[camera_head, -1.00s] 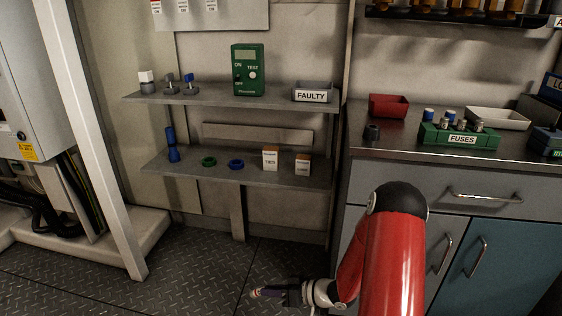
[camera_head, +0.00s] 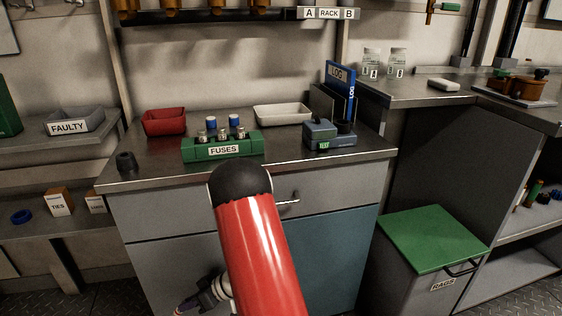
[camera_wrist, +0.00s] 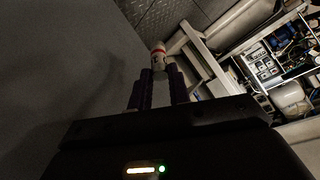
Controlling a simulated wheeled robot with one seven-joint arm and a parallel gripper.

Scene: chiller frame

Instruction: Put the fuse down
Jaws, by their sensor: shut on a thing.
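My gripper (camera_wrist: 159,74) is shut on a fuse (camera_wrist: 159,53), a small pale cylinder with a red band, held between the two purple fingertips in the wrist view. In the head view my gripper (camera_head: 186,306) is low at the bottom edge, in front of the grey drawer cabinet and below its counter top. The fuse is too small and dark to make out clearly there. The green block labelled FUSES (camera_head: 223,149) stands on the counter (camera_head: 290,148) with several fuses upright in it. A bin labelled FAULTY (camera_head: 75,123) sits on the left shelf.
On the counter are a red tray (camera_head: 165,123), a white tray (camera_head: 283,114), a blue-grey device (camera_head: 329,134) and a small dark knob-like object (camera_head: 126,161). A green-lidded RAGS bin (camera_head: 434,240) stands right. The counter's front strip is clear.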

